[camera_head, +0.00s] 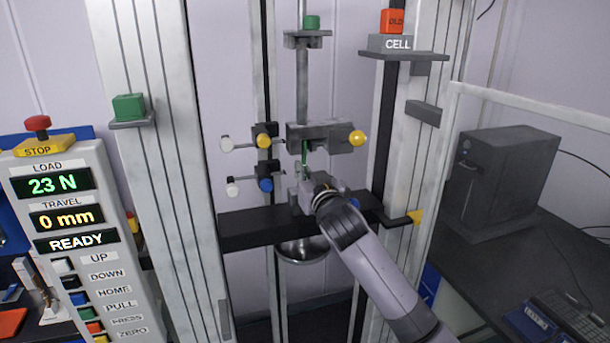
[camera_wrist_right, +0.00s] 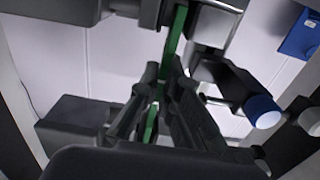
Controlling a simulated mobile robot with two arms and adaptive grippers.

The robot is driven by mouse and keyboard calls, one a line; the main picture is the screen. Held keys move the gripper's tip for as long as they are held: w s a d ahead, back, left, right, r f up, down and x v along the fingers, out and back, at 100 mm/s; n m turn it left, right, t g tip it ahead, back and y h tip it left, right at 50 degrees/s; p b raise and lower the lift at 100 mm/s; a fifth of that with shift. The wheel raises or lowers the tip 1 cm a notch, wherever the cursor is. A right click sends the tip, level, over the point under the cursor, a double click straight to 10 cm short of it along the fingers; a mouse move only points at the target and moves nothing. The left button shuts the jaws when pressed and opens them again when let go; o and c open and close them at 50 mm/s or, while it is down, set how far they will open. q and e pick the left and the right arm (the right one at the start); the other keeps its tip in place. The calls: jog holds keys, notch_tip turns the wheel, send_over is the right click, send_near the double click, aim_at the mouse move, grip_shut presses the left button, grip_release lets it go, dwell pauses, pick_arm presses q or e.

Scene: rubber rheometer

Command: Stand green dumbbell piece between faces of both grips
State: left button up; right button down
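The green dumbbell piece (camera_head: 304,151) is a thin upright strip between the upper grip (camera_head: 322,136) and the lower grip (camera_head: 305,197) of the test frame. In the right wrist view the green piece (camera_wrist_right: 174,40) runs down between my fingers, slightly tilted in the picture. My right gripper (camera_wrist_right: 160,92) has its fingers closed together on the strip. In the head view my right gripper (camera_head: 303,172) is at the grips, and its arm hides part of the lower one. Whether the grip faces touch the strip cannot be told. My left gripper is out of view.
Yellow knobs (camera_head: 357,138) and blue knobs (camera_head: 266,185) stick out from the grips. A dark crossbar (camera_head: 250,228) and metal bowl (camera_head: 302,250) lie below. The control panel (camera_head: 68,215) at left reads 23 N, 0 mm, READY. Frame columns (camera_head: 160,150) flank the grips.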

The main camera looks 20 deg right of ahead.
jog(key=shift+f, duration=0.2)
dwell(0.6)
jog(key=c, duration=1.7)
grip_release()
jog(key=s, duration=1.2)
jog(key=shift+d, duration=0.25)
